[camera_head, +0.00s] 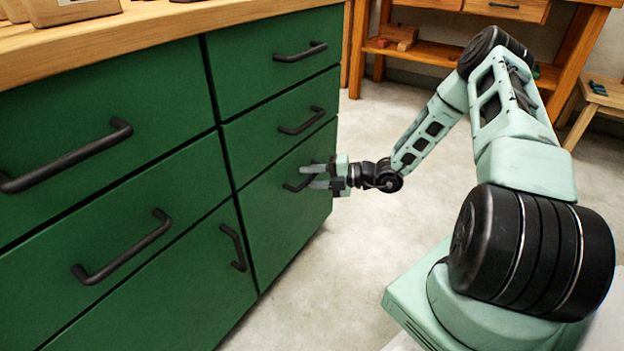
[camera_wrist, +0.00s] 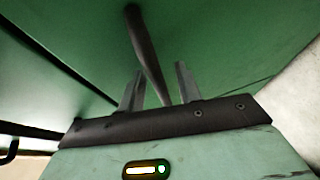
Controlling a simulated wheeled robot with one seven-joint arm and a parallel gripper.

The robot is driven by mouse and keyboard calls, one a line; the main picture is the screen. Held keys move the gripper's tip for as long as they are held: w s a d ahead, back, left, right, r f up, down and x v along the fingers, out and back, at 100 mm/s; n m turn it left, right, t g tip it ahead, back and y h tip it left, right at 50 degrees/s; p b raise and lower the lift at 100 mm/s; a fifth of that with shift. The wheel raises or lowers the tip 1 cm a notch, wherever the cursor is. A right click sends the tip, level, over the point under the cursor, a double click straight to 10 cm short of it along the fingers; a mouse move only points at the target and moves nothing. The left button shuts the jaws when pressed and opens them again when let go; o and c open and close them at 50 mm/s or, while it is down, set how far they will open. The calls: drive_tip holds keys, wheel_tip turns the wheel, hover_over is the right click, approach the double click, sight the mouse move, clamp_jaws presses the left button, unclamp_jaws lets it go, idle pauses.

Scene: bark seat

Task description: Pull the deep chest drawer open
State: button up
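The deep drawer (camera_head: 285,215) is the tall green front at the lower right of the chest. It sits flush with the fronts around it, so it is shut. Its black bar handle (camera_head: 291,188) is partly hidden by my gripper (camera_head: 307,176), which reaches in from the right. In the wrist view the handle (camera_wrist: 147,52) runs between the two grey fingers of my gripper (camera_wrist: 160,70). The fingers stand apart; the bar is nearer the left finger, with a gap on the right side. I cannot tell whether the left finger touches it.
Other shut drawers with black handles (camera_head: 300,121) lie above and to the left. A door with an upright handle (camera_head: 233,247) is at the lower left. The wooden worktop (camera_head: 150,32) is above. Bare concrete floor (camera_head: 310,290) lies before the chest; a wooden bench (camera_head: 430,52) stands behind.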

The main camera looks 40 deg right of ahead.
clamp_jaws()
drive_tip(key=s+d+p, duration=0.3)
drive_tip(key=s+p, duration=0.1)
drive_tip(key=s, duration=0.6)
drive_tip(key=s+d+p, duration=0.3)
drive_tip(key=s+d, duration=0.1)
drive_tip(key=s, duration=0.6)
drive_tip(key=s+d+p, duration=0.4)
drive_tip(key=s, duration=0.6)
drive_tip(key=shift+p, duration=0.35)
drive_tip(key=shift+s, duration=0.1)
unclamp_jaws()
drive_tip(key=p+v, duration=0.1)
drive_tip(key=v, duration=1.6)
drive_tip(key=shift+s+r, duration=0.15)
drive_tip(key=shift+r, duration=0.05)
drive_tip(key=shift+d, duration=0.15)
